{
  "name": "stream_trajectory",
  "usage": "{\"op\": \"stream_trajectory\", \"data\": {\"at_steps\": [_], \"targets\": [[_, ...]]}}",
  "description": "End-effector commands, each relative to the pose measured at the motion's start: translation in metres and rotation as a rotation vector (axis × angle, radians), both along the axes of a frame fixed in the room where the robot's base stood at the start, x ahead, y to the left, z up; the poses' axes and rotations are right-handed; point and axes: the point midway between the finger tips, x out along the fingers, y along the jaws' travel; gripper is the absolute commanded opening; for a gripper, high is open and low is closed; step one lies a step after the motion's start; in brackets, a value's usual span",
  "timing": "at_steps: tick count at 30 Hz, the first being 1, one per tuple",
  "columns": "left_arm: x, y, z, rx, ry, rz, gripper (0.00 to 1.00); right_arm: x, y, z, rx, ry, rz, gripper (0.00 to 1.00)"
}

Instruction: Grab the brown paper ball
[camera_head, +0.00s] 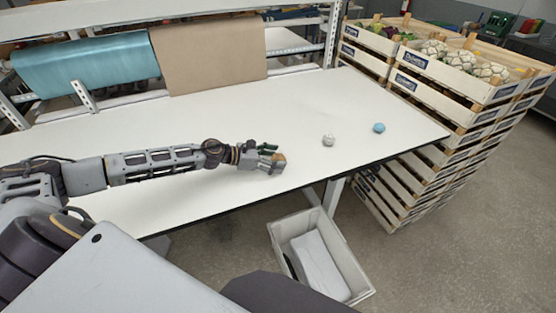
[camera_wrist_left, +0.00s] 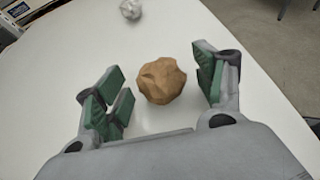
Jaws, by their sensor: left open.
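The brown paper ball (camera_wrist_left: 162,81) is a crumpled ball on the white table. In the left wrist view it sits between the open green-padded fingers of my left gripper (camera_wrist_left: 160,88), with a gap to the pads on each side. In the head view my left gripper (camera_head: 270,157) is low over the table near its front edge, and the brown ball (camera_head: 279,159) shows only in part at the fingertips. My right gripper is not in view.
A white paper ball (camera_head: 328,140) and a blue ball (camera_head: 379,128) lie on the white table (camera_head: 330,100) to the right. A bin (camera_head: 284,227) stands on the floor below the front edge. Stacked wooden crates (camera_head: 440,105) stand at the right. Paper rolls (camera_head: 208,55) hang behind.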

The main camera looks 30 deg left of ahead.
Motion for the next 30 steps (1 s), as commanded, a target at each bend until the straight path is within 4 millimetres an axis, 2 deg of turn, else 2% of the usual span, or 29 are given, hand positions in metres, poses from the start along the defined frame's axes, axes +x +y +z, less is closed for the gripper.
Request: {"op": "stream_trajectory", "data": {"at_steps": [14, 22, 30], "targets": [[0.0001, -0.0003, -0.0004, 0.001, -0.001, 0.0, 0.7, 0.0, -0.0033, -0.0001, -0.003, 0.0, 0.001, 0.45], [0.0, -0.0002, -0.0004, 0.001, -0.001, 0.0, 0.37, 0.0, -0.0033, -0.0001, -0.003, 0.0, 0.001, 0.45], [0.0001, -0.0001, -0.0004, 0.001, -0.001, 0.0, 0.37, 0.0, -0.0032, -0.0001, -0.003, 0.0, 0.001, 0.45]]}}
